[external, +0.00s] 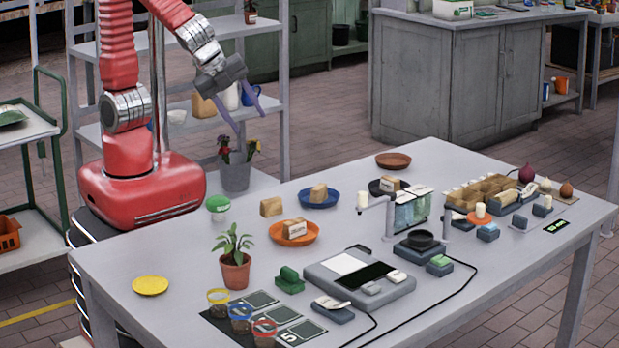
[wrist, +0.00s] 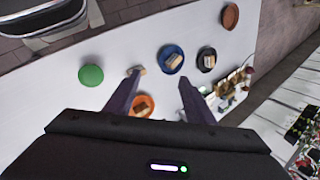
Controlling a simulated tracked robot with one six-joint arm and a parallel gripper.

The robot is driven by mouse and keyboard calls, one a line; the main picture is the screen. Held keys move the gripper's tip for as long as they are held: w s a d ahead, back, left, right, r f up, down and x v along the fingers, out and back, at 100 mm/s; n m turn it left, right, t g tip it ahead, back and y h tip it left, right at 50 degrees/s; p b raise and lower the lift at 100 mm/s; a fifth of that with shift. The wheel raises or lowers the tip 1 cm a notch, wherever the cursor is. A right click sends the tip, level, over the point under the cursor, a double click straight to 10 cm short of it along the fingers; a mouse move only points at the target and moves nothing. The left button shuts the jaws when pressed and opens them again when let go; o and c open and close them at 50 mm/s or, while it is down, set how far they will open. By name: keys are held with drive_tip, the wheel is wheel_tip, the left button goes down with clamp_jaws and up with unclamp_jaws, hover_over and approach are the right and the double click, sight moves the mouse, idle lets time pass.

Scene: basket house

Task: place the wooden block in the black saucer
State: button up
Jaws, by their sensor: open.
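A plain wooden block (external: 271,206) stands on the bare table, left of the blue saucer; it also shows in the wrist view (wrist: 138,70), beside my left fingertip. The black saucer (external: 374,188) is further back right and holds a light block (external: 390,184); in the wrist view the saucer (wrist: 200,65) is right of the blue one. My gripper (external: 248,110) is open and empty, high above the table's far left side; its fingers (wrist: 160,80) are spread wide in the wrist view.
The blue saucer (external: 333,201) and orange saucer (external: 273,235) each hold a block. A brown saucer (external: 393,161) is empty.

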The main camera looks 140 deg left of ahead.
drive_tip(key=s+d+r+n+t+h, duration=0.1)
drive_tip(key=s+d+n+t+h, duration=0.1)
drive_tip(key=s+d, duration=0.2)
drive_tip(key=s+d+r+n+t+h, duration=0.2)
drive_tip(key=s+d, duration=0.3)
drive_tip(key=d, duration=0.6)
drive_tip(key=shift+s+d+n+h, duration=0.25)
drive_tip(key=shift+n+h, duration=0.35)
drive_tip(key=shift+h, duration=0.2)
